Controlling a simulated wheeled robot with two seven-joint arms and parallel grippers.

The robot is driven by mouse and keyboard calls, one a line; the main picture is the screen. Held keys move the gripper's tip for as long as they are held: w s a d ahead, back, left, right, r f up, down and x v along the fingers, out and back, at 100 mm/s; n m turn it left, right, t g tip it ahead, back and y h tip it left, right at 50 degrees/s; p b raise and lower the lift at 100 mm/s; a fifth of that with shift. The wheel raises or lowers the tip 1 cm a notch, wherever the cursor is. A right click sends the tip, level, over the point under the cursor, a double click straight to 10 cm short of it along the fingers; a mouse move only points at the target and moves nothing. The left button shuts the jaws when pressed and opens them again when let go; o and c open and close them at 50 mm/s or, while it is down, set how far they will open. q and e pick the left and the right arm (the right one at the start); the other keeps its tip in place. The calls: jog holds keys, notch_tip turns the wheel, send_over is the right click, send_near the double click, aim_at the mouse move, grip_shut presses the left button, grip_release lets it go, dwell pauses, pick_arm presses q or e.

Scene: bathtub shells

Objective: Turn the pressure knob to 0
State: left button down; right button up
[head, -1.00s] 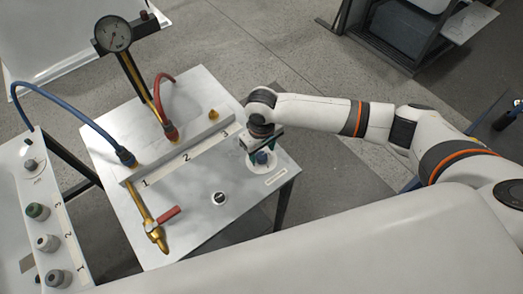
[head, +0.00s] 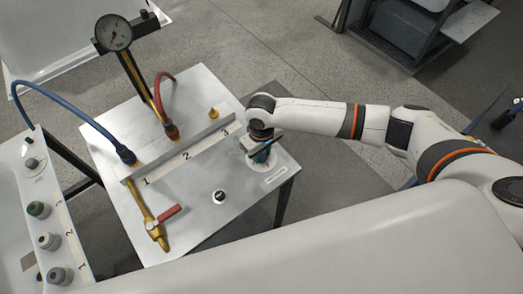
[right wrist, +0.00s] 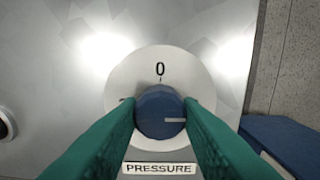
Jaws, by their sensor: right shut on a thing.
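The blue pressure knob (right wrist: 160,112) sits on a round white dial (right wrist: 125,80) on the metal table panel. In the right wrist view, its white pointer line faces right, while the "0" mark (right wrist: 160,69) is at the dial's top. A "PRESSURE" label (right wrist: 159,168) is below the dial. My right gripper (right wrist: 161,118) has green fingers shut on the knob, one on each side. In the head view, my right gripper (head: 262,153) is over the dial at the table's right side and mostly hides the knob. My left gripper is not in view.
A gauge (head: 114,33) stands on a post behind the table. A blue hose (head: 75,108) and a red hose (head: 158,88) join the table fittings. A brass valve with a red handle (head: 169,213) and a small round button (head: 219,197) are left of the dial.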

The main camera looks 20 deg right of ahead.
jog(key=shift+r, duration=0.1)
jog(key=shift+n+p, duration=0.75)
jog(key=shift+n, duration=0.15)
jog(key=n+p, duration=0.1)
jog(key=n, duration=0.1)
jog(key=shift+r+n, duration=0.1)
jog(key=shift+n, duration=0.2)
jog(key=n+p, duration=0.2)
jog(key=n, duration=0.7)
jog(key=shift+p, duration=0.35)
jog(key=n, duration=0.4)
jog(key=shift+n, duration=0.3)
jog(key=o, duration=1)
